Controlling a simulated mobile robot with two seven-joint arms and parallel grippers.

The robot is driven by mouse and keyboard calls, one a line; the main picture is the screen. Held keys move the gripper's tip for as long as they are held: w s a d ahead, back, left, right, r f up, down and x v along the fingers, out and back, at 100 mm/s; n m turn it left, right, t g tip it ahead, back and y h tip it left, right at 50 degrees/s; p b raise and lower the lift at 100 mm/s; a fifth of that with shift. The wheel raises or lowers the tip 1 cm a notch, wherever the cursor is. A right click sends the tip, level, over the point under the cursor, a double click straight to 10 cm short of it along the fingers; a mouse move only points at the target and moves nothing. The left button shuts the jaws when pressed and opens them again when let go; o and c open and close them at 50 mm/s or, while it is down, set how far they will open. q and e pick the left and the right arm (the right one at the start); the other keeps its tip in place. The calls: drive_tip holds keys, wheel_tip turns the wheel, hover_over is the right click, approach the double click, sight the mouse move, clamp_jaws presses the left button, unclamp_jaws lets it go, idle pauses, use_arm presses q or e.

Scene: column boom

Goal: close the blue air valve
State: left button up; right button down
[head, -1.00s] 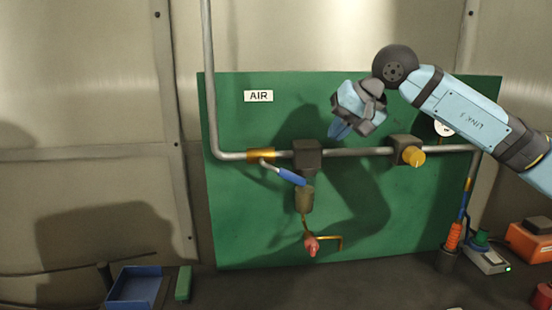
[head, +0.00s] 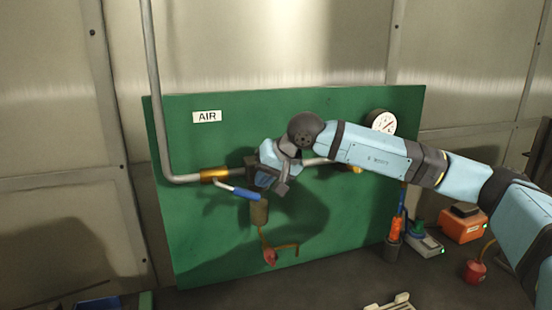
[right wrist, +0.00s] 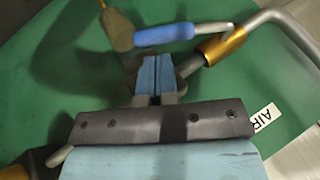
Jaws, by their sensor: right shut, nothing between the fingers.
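The blue air valve handle (head: 247,194) sticks out to the lower right from a brass valve body (head: 214,174) on the grey pipe, under the AIR label. It slants down across the green panel, off the pipe's line. In the right wrist view the blue handle (right wrist: 164,34) lies just beyond the fingertips, with the brass body (right wrist: 222,44) to its right. My right gripper (head: 264,181) is shut and empty, close to the right of the handle; I see a gap between them in the wrist view (right wrist: 156,58). My left gripper is not in view.
A dark block (head: 252,165) sits on the pipe, with a brown filter bowl (head: 259,212) and a red drain piece (head: 270,257) below. A gauge (head: 381,121) is at the panel's upper right. An orange box (head: 461,224) stands on the bench at right.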

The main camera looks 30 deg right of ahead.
sight(252, 194)
drive_tip(key=p+x, duration=0.1)
drive_tip(key=x, duration=0.2)
drive_tip(key=shift+w+f, duration=0.1)
drive_tip(key=shift+w+a+f, duration=0.1)
drive_tip(key=shift+w+f, duration=0.05)
drive_tip(key=shift+f, duration=0.15)
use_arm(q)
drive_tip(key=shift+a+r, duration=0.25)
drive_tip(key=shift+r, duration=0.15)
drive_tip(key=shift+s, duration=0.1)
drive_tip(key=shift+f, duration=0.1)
use_arm(e)
drive_tip(key=shift+f+b, duration=0.45)
drive_tip(key=shift+b, duration=0.55)
use_arm(q)
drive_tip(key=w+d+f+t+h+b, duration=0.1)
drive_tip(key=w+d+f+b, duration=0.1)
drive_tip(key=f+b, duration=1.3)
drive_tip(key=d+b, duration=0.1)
drive_tip(key=b, duration=1.1)
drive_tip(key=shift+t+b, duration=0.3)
use_arm(e)
drive_tip(key=w+a+f+m+t+y, duration=0.1)
drive_tip(key=a+f+m+t+y, duration=0.3)
drive_tip(key=y, duration=0.5)
wheel_tip(252, 194, down, 2)
drive_tip(key=shift+w+a+f+t+y, duration=0.15)
drive_tip(key=shift+w+a+t+y, duration=0.2)
drive_tip(key=shift+a+t, duration=0.55)
